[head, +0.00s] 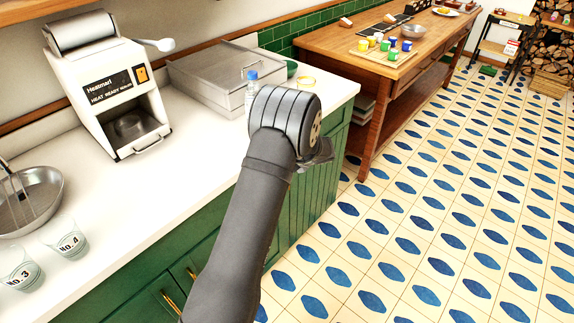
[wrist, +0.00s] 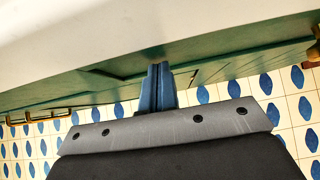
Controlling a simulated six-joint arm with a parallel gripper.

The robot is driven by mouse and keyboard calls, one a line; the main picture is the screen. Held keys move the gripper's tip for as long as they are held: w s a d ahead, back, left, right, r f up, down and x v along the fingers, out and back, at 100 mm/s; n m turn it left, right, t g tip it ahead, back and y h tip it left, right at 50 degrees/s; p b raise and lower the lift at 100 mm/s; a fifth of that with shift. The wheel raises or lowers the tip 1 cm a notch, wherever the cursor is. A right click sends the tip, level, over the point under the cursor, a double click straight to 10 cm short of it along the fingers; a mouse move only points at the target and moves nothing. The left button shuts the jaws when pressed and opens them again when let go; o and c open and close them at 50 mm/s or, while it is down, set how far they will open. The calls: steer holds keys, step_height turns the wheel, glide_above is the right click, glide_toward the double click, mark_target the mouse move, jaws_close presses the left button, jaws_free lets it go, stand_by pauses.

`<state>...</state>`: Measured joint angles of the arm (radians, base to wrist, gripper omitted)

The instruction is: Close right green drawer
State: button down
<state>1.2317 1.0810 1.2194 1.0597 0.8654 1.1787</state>
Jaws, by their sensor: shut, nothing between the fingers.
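My gripper (wrist: 157,88) shows in the wrist view with its two blue fingers shut together and nothing between them. The fingertips are at the green cabinet front (wrist: 215,62), just below the white counter edge; I cannot tell whether they touch it. In the head view my arm hides the fingers and part of the cabinet front (head: 135,302). Brass handles (head: 170,302) show on the cabinet at the lower left, and also at the left of the wrist view (wrist: 40,116). Which panel is the right drawer, and how far out it stands, I cannot tell.
The white counter (head: 190,165) holds a white machine (head: 110,85), a metal box (head: 212,78), a blue-capped bottle (head: 252,82), a metal bowl (head: 30,198) and two labelled cups. A wooden table (head: 330,42) stands beyond. The tiled floor (head: 440,230) at right is clear.

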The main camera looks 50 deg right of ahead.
steer(key=s+f+v, duration=0.2)
steer(key=v, duration=1.1)
steer(key=shift+w+f, duration=0.1)
steer(key=shift+f, duration=0.05)
steer(key=w+r+x, duration=0.1)
steer(key=x, duration=1.1)
steer(key=shift+w+r, duration=0.3)
steer(key=shift+w, duration=0.15)
